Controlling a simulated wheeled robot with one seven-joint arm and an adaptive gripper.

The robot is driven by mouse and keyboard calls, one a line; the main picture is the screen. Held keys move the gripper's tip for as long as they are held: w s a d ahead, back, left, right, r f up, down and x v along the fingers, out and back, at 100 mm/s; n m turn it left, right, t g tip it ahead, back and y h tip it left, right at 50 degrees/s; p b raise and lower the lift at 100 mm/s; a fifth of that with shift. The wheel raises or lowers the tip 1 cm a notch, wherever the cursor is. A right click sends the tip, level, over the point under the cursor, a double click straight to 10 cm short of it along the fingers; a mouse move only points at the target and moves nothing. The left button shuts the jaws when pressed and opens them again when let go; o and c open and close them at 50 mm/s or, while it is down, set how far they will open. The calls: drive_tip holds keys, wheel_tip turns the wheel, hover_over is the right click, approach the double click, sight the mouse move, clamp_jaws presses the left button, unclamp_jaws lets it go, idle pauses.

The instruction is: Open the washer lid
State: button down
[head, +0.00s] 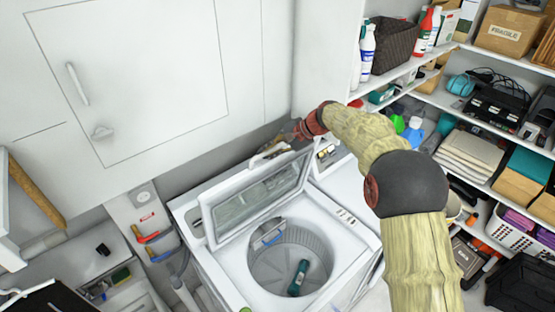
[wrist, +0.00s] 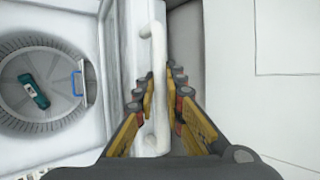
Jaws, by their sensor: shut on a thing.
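The white top-loading washer (head: 345,235) stands below me in the head view. Its lid (head: 255,190), with a clear window, is swung up and tilted back, so the round drum (head: 262,277) shows. My gripper (head: 283,142) is at the lid's upper edge. In the wrist view my gripper (wrist: 158,92) has its fingers on both sides of the lid's white handle (wrist: 153,60) and is shut on it. The drum also shows at the left of the wrist view (wrist: 60,62). The fingers' exact contact is partly hidden.
A teal bottle (head: 299,277) lies in the drum. White cabinets (head: 130,80) rise close behind the washer. Shelves with boxes (head: 506,32), bottles and towels (head: 468,158) stand at the right. A basin (head: 80,250) is at the lower left.

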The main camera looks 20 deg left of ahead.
drive_tip(key=shift+w+a+r, duration=0.25)
drive_tip(key=shift+w+a, duration=0.35)
drive_tip(key=shift+a, duration=0.2)
drive_tip(key=c, duration=2.2)
unclamp_jaws()
drive_tip(key=shift+c, duration=0.2)
drive_tip(key=shift+o, duration=0.5)
drive_tip(key=shift+d, duration=0.1)
drive_tip(key=v, duration=1.2)
drive_tip(key=shift+c, duration=0.4)
